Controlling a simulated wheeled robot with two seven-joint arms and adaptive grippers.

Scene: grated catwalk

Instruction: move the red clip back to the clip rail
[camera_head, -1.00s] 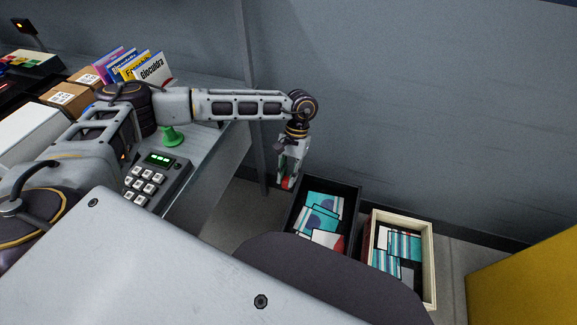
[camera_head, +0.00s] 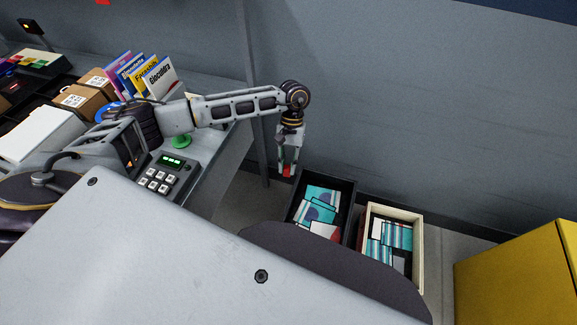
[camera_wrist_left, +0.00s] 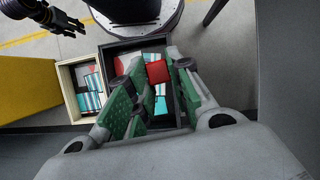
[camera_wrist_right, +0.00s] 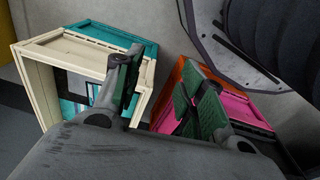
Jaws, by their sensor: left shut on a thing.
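The red clip (camera_head: 287,170) is between the fingertips of my left gripper (camera_head: 288,162), which points down in the head view. In the left wrist view the clip (camera_wrist_left: 157,72) shows as a small red block, and the left gripper's (camera_wrist_left: 155,80) green-padded fingers are shut on it. It is above the dark crate (camera_head: 348,205), apart from the cards in it. My right gripper (camera_wrist_right: 158,80) is open, with nothing between its fingers in the right wrist view. I cannot make out the clip rail in any view.
A cream crate (camera_head: 419,260) of cards stands beside the dark crate. A desk (camera_head: 225,150) at the left carries a keypad device (camera_head: 170,175), a green stamp (camera_head: 181,141), upright books (camera_head: 160,80) and boxes. A yellow cabinet (camera_head: 525,280) stands at right. A grey wall (camera_head: 420,100) closes the back.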

